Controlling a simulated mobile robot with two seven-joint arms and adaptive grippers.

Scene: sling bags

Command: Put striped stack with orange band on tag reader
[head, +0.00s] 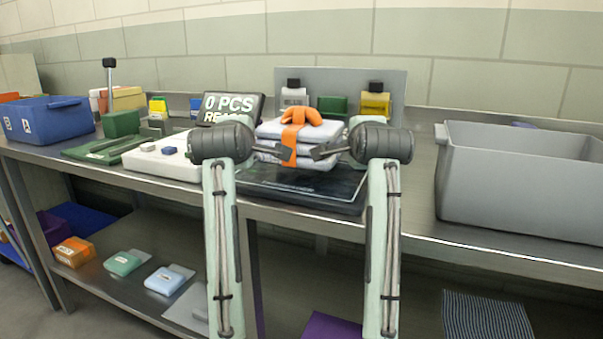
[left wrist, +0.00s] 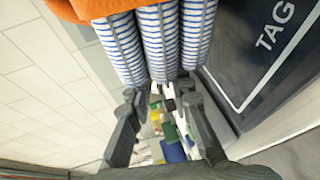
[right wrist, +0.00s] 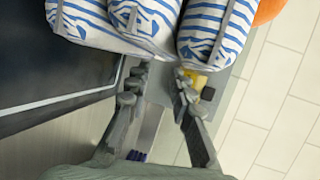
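The white-and-blue striped stack (head: 268,131) has an orange band (head: 291,139) around its middle, tied in a bow on top. It is level and sits at the black tag reader (head: 300,190); whether its bottom touches the pad I cannot tell. My left gripper (head: 284,153) is at its left end and my right gripper (head: 318,153) at its right end. In the left wrist view (left wrist: 162,92) and right wrist view (right wrist: 162,70), the fingers flank the middle layer and seem closed on it. The fingertips are partly hidden by the bags.
A display (head: 232,106) reading "0 PCS" stands behind the reader. A white device (head: 165,165) is to the left, a large grey bin (head: 515,185) to the right. Bare table lies between reader and bin.

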